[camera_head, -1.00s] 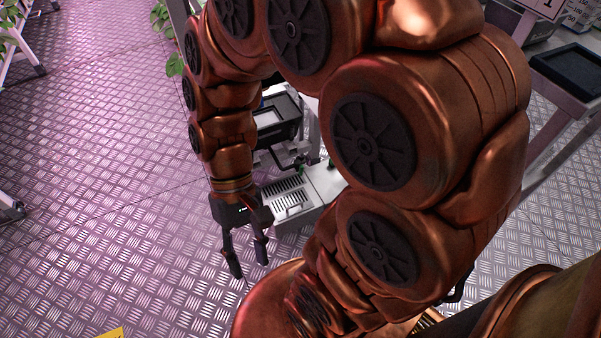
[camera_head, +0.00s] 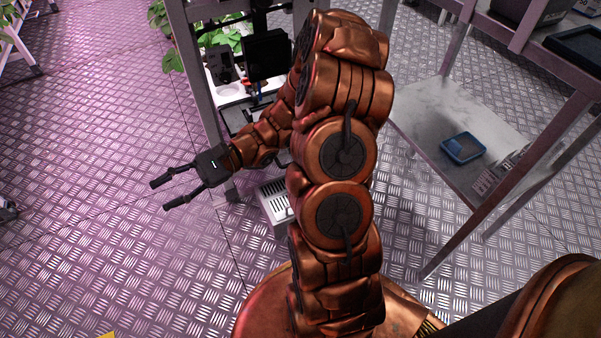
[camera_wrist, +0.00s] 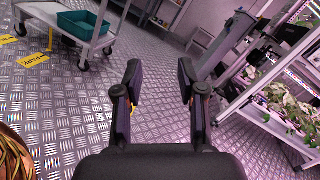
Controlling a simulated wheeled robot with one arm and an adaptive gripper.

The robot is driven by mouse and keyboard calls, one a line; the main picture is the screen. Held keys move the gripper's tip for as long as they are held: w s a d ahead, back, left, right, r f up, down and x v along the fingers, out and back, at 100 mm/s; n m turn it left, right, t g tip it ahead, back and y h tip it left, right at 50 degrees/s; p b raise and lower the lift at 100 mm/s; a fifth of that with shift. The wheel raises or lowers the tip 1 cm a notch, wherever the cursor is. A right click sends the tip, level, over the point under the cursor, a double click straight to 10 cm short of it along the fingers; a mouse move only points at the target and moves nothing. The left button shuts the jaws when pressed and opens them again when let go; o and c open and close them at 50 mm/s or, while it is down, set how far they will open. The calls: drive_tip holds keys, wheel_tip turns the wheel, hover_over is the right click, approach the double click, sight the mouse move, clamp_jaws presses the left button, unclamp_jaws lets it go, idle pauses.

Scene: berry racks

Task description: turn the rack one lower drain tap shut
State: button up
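My gripper (camera_head: 160,196) is open and empty in the head view, held out to the left above the chequered floor, in front of a grey rack (camera_head: 197,75). The wrist view also shows its two fingers (camera_wrist: 160,95) apart with only floor between them. Inside the rack are dark boxes, a white tray and a small blue and red fitting (camera_head: 256,92) on a pipe. This fitting may be a tap, but it is too small to tell. My arm covers part of the rack's lower section. I cannot make out the lower drain tap.
A slotted grey box (camera_head: 275,201) sits low at the rack's foot. A table with a lower shelf (camera_head: 420,112) holding a blue tray (camera_head: 462,149) stands right. The wrist view shows a cart with a teal bin (camera_wrist: 83,24) and a plant rack (camera_wrist: 285,100).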

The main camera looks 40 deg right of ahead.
drive_tip(key=w+d+f+m+t+h+b, duration=0.2)
drive_tip(key=w+d+f+m+t+h, duration=0.35)
drive_tip(key=d+f+m+t, duration=0.5)
drive_tip(key=w+d+f+m+t+h+b, duration=0.1)
drive_tip(key=w+d+f+m+t+h, duration=0.45)
drive_tip(key=d, duration=0.85)
drive_tip(key=s+d+f+m+h+b, duration=0.1)
drive_tip(key=s+d+f+m+h, duration=0.4)
drive_tip(key=f, duration=0.3)
drive_tip(key=s+d+f+m+h+b, duration=0.1)
drive_tip(key=s+d+f+m+h, duration=0.25)
drive_tip(key=d+f, duration=0.4)
drive_tip(key=s+d+f+m+h+b, duration=0.1)
drive_tip(key=s+d+f+m+h, duration=0.35)
drive_tip(key=f, duration=0.45)
drive_tip(key=d+b+x, duration=0.1)
drive_tip(key=b+x, duration=0.2)
drive_tip(key=x, duration=0.6)
drive_tip(key=shift+w+n+g+h+b, duration=0.2)
drive_tip(key=shift+n+g+h+b, duration=0.1)
drive_tip(key=shift+r, duration=0.1)
clamp_jaws()
